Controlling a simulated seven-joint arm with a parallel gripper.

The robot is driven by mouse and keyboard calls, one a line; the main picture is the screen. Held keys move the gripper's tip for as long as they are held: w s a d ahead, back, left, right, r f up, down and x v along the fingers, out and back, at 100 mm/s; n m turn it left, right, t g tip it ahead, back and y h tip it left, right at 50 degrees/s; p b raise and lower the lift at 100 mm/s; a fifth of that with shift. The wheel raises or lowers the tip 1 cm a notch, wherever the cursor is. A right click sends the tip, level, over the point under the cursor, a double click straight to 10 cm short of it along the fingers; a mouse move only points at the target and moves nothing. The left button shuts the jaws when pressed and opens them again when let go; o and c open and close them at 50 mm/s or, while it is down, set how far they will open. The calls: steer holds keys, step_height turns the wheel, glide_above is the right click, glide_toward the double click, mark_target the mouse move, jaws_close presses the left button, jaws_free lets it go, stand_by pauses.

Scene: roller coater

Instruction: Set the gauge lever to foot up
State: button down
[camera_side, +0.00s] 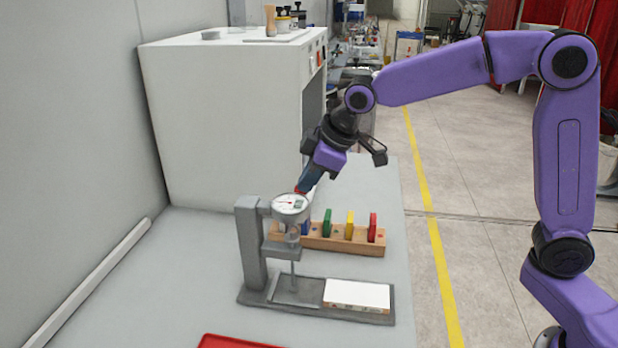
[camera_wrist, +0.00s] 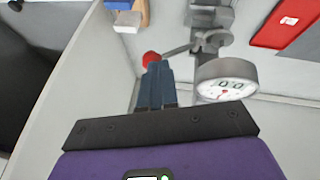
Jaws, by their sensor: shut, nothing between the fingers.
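The dial gauge (camera_side: 290,204) sits on a grey stand (camera_side: 252,245), its white face up; the gauge also shows in the wrist view (camera_wrist: 226,80). A thin spindle runs down from it towards the base; whether its foot touches the base is too small to tell. The gauge lever (camera_wrist: 178,50) is a grey rod ending in a red knob (camera_wrist: 151,58). My gripper (camera_wrist: 157,68) is shut and empty, its dark fingertips right at the knob. I cannot tell whether they touch. In the side view my gripper (camera_side: 301,189) points down at the gauge's far side, partly hiding the lever.
A wooden rack (camera_side: 340,243) with several coloured pieces stands close behind the gauge. A white block (camera_side: 357,294) lies on the stand's base. A red tray (camera_side: 230,342) is at the front. A large white cabinet (camera_side: 225,120) stands behind to the left.

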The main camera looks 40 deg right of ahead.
steer(key=shift+w+d+f+g+y, duration=0.15)
steer(key=shift+w+d+g+y, duration=0.1)
steer(key=shift+d+g+y, duration=0.05)
stand_by(0.5)
step_height(320, 180, down, 7)
steer(key=w+d+m+g+y, duration=0.2)
steer(key=w+m+g+y, duration=0.1)
steer(key=g+y, duration=0.3)
steer(key=shift+d+g+y, duration=0.3)
steer(key=shift+d+y, duration=0.05)
steer(key=shift+y, duration=0.55)
steer(key=shift+s+r, duration=0.1)
steer(key=shift+r, duration=0.1)
steer(key=shift+s+a+r, duration=0.3)
steer(key=shift+s+a, duration=0.15)
steer(key=shift+a, duration=0.05)
steer(key=shift+r, duration=0.1)
steer(key=a+r+v, duration=0.1)
steer(key=v, duration=1.2)
steer(key=shift+s+d+r, duration=0.3)
steer(key=shift+s+r, duration=0.05)
steer(key=shift+r, duration=0.05)
